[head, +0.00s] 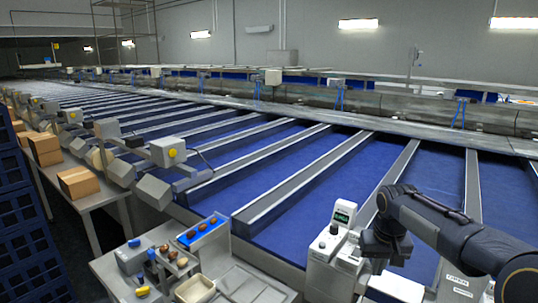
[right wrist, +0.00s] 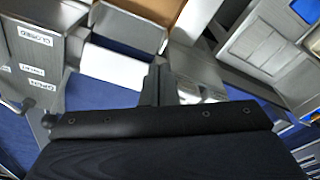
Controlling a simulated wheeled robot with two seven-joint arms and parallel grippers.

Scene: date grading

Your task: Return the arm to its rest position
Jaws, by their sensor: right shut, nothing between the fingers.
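My right arm comes in from the right of the head view, dark and bent downward. My right gripper (head: 384,246) hangs over the near edge of the line, beside a grey device with a small green display (head: 342,217). In the right wrist view, the dark fingers of the right gripper (right wrist: 160,86) are together, with nothing held between them. My left arm and gripper are not in view.
A blue tray (head: 223,234) with several brown dates stands on the grey worktable (head: 112,287) at lower middle. A pale bin (head: 195,290) is close by. Blue belts with grey dividers (head: 310,172) stretch behind. Cardboard boxes (head: 78,182) are at left. A labelled metal housing (right wrist: 37,55) is near the gripper.

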